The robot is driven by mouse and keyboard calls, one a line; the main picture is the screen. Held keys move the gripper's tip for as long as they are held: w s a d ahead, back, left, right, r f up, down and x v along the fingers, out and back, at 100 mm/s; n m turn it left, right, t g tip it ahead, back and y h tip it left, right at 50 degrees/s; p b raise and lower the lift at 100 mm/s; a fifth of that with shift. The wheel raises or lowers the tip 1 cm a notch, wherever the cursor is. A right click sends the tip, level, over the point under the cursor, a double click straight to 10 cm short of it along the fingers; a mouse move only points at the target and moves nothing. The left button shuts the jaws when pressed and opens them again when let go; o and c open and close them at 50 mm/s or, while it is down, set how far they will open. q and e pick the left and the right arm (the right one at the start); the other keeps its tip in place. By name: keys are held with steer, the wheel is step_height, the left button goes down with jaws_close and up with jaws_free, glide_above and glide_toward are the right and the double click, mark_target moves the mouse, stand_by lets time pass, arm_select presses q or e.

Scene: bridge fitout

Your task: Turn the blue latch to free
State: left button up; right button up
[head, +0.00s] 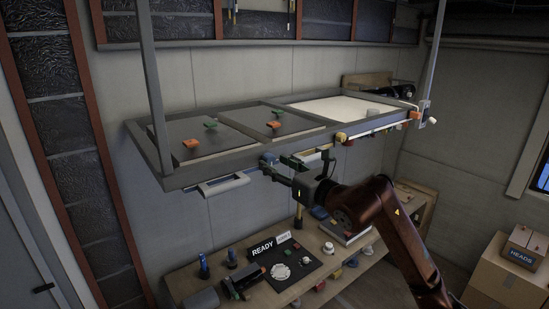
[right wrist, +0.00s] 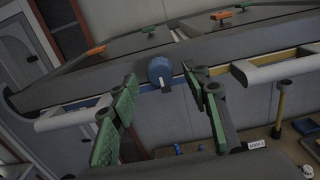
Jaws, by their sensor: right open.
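The blue latch (head: 268,158) is on the front edge of the hanging frame (head: 235,161). In the right wrist view the blue latch (right wrist: 161,70) is a round blue knob with a small pale tab pointing down. My right gripper (head: 281,168) is open, with its fingers reaching toward the frame's edge. In the right wrist view its green-padded fingers (right wrist: 158,84) stand on either side of the latch in the picture. I see no contact, and the remaining distance is hard to tell. My left gripper is not in view.
A pale handle (head: 222,184) hangs under the frame left of the latch. Orange (head: 192,143) and green (head: 210,124) pieces sit on the frame's dark panels. Boxes (head: 502,275) stand at the right.

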steer(key=shift+w+a, duration=0.3)
steer(key=shift+w, duration=0.1)
steer(key=c, duration=1.2)
